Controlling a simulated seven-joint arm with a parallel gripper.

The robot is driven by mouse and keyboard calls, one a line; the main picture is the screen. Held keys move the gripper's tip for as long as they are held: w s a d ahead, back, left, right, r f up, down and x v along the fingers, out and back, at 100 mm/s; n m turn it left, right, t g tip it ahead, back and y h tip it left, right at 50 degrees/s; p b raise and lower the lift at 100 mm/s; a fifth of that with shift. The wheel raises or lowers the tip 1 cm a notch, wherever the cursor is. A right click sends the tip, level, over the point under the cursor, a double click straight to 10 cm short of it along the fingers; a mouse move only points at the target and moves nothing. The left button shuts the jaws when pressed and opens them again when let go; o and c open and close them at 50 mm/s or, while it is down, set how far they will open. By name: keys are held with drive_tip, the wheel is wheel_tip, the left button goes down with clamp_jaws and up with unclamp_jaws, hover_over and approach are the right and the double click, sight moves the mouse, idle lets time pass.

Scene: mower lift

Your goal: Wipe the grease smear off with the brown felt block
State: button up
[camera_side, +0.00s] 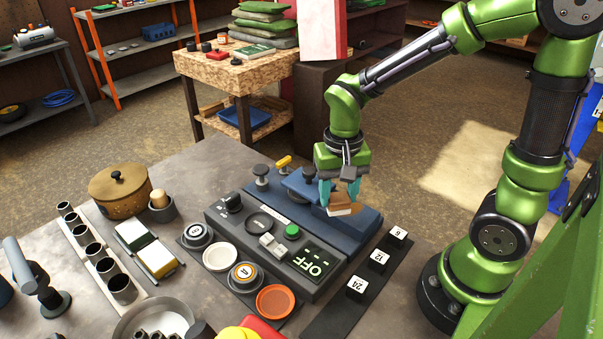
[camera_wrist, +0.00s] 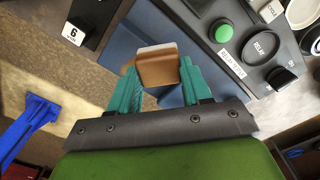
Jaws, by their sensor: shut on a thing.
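My gripper (camera_side: 341,192) has teal fingers and is shut on the brown felt block (camera_wrist: 158,68), which has a pale lower face. In the side view the block (camera_side: 342,205) is at the right end of the blue bed (camera_side: 355,226) behind the dark control panel. I cannot tell whether the block touches the bed. In the wrist view the block sits between both fingers, with the blue surface (camera_wrist: 125,42) beyond it. I do not see a grease smear in either view; the block and gripper hide part of the blue surface.
The control panel (camera_side: 236,219) has a green button (camera_side: 292,231) and a display reading OFF. Numbered blocks, one marked 12 (camera_side: 378,258), stand on a dark strip at right. A round brown pot (camera_side: 120,196), metal cups and an orange dish (camera_side: 275,301) stand to the left and front.

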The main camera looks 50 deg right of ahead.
drive_tip(key=shift+f, duration=1.65)
drive_tip(key=shift+d+r, duration=0.35)
drive_tip(key=shift+d, duration=0.15)
drive_tip(key=shift+c, duration=0.4)
drive_tip(key=shift+d+f, duration=0.15)
drive_tip(key=shift+d, duration=3.25)
drive_tip(key=shift+a, duration=4)
drive_tip(key=shift+d+r, duration=0.1)
drive_tip(key=shift+r, duration=3.95)
